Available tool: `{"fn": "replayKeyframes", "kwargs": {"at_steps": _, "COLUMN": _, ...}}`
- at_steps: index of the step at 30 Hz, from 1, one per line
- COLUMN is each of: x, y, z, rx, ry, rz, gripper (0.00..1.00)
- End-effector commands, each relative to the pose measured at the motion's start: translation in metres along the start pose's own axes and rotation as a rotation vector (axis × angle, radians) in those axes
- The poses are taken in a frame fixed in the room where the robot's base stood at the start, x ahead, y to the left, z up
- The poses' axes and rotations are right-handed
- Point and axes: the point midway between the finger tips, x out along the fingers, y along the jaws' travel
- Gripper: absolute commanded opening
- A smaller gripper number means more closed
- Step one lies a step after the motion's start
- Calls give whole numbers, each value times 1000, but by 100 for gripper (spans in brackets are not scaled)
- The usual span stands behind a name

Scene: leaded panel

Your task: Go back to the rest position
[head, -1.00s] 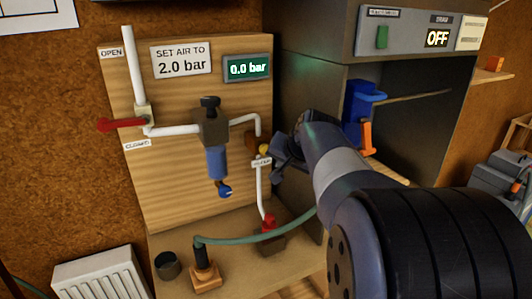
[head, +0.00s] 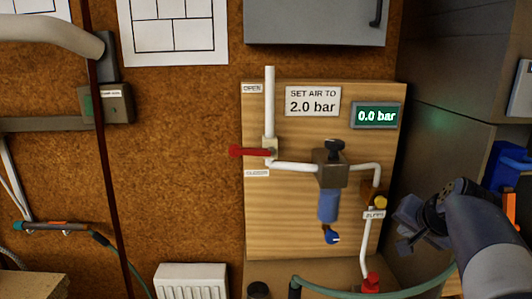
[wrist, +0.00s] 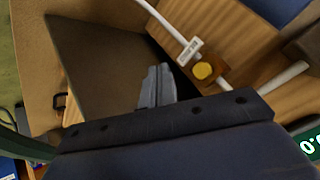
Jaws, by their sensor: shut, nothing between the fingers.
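My gripper (head: 408,222) is at the right of the head view, in front of the grey cabinet and just right of the wooden air panel (head: 290,210). It also shows in the wrist view (wrist: 157,75), where its two fingers are together with nothing between them. It appears apart from the yellow knob (head: 380,202) on the panel, which also shows in the wrist view (wrist: 203,70). My arm reaches in from the lower right of the head view.
The panel carries a red lever (head: 250,151), a blue-bowled regulator (head: 329,205) and a display (head: 377,116) reading 0.0 bar. A red fitting (head: 371,283) and green hose (head: 330,291) lie below. A grey cabinet (head: 440,80) stands at right. Corkboard wall lies left.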

Motion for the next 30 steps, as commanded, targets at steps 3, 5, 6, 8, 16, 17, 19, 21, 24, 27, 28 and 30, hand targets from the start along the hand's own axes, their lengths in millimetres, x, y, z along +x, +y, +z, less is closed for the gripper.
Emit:
{"fn": "replayKeyframes", "kwargs": {"at_steps": 3, "x": -4, "y": 3, "z": 4, "rx": 0, "ry": 0, "rz": 0, "gripper": 0}}
{"fn": "replayKeyframes", "kwargs": {"at_steps": 5, "x": -4, "y": 3, "z": 4, "rx": 0, "ry": -1, "rz": 0, "gripper": 0}}
{"fn": "replayKeyframes", "kwargs": {"at_steps": 6, "x": -5, "y": 3, "z": 4, "rx": 0, "ry": -1, "rz": 0, "gripper": 0}}
{"fn": "replayKeyframes", "kwargs": {"at_steps": 8, "x": -4, "y": 3, "z": 4, "rx": 0, "ry": -1, "rz": 0, "gripper": 0}}
{"fn": "replayKeyframes", "kwargs": {"at_steps": 16, "x": 0, "y": -1, "z": 0, "rx": 0, "ry": -2, "rz": 0, "gripper": 0}}
{"fn": "replayKeyframes", "kwargs": {"at_steps": 17, "x": 1, "y": -2, "z": -2, "rx": 0, "ry": -3, "rz": 0, "gripper": 0}}
{"fn": "replayKeyframes", "kwargs": {"at_steps": 19, "x": 6, "y": -6, "z": -6, "rx": 0, "ry": -3, "rz": -1, "gripper": 0}}
{"fn": "replayKeyframes", "kwargs": {"at_steps": 21, "x": 13, "y": -12, "z": -11, "rx": 0, "ry": -4, "rz": -1, "gripper": 0}}
{"fn": "replayKeyframes", "kwargs": {"at_steps": 24, "x": 23, "y": -20, "z": -19, "rx": -1, "ry": -3, "rz": 1, "gripper": 0}}
{"fn": "replayKeyframes", "kwargs": {"at_steps": 27, "x": 35, "y": -27, "z": -26, "rx": -1, "ry": -4, "rz": 0, "gripper": 0}}
{"fn": "replayKeyframes", "kwargs": {"at_steps": 28, "x": 38, "y": -29, "z": -28, "rx": -1, "ry": -4, "rz": -1, "gripper": 0}}
{"fn": "replayKeyframes", "kwargs": {"at_steps": 30, "x": 31, "y": -20, "z": -20, "rx": 1, "ry": 3, "rz": 0, "gripper": 0}}
